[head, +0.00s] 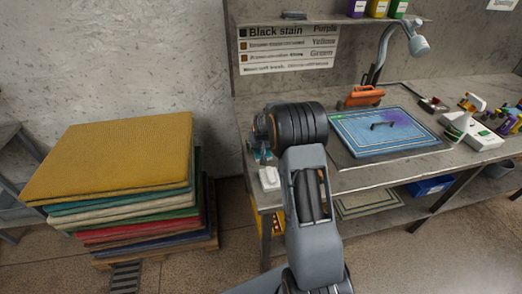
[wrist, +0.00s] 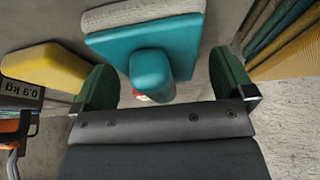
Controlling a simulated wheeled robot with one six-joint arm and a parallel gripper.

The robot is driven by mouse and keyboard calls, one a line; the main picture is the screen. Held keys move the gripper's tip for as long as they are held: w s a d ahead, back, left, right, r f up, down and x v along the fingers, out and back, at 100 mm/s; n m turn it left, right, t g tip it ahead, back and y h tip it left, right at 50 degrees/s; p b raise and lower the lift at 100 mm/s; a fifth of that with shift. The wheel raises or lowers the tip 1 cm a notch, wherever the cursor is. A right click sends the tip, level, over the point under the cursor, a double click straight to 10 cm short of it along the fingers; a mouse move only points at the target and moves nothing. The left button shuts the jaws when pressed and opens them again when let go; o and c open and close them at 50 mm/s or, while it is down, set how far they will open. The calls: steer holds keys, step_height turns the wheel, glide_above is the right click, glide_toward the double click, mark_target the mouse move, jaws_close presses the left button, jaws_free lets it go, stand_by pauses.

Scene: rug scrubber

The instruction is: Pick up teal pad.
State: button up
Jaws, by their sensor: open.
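The teal pad (wrist: 185,45) fills the upper middle of the wrist view. It has a rounded teal grip (wrist: 152,72) facing me and a pale grey layer (wrist: 140,12) on its far side. My gripper (wrist: 164,70) is open, with one green finger on each side of the grip. Gaps show between the fingers and the grip, and nothing is held. In the head view a small bit of teal (head: 262,153) shows at the bench's left end beside my arm, which hides most of that spot and my gripper.
A yellow block (wrist: 45,68) lies left of the pad in the wrist view, near a weight label (wrist: 22,93). The rug stack (head: 120,160) stands left of the bench. A blue rug (head: 385,133) with a purple stain lies on the bench (head: 430,165).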

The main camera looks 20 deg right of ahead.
steer(key=shift+c, duration=0.3)
steer(key=c, duration=0.9)
steer(key=shift+r, duration=0.45)
step_height(320, 180, up, 2)
steer(key=shift+r, duration=0.15)
steer(key=s+d+r+b, duration=0.1)
steer(key=s+d+r, duration=0.2)
steer(key=s+d+r+b, duration=0.1)
steer(key=s+d+r, duration=0.2)
steer(key=d, duration=0.1)
steer(key=s+d+r+b, duration=0.1)
steer(key=s+d+r, duration=0.2)
steer(key=shift+d+r, duration=0.4)
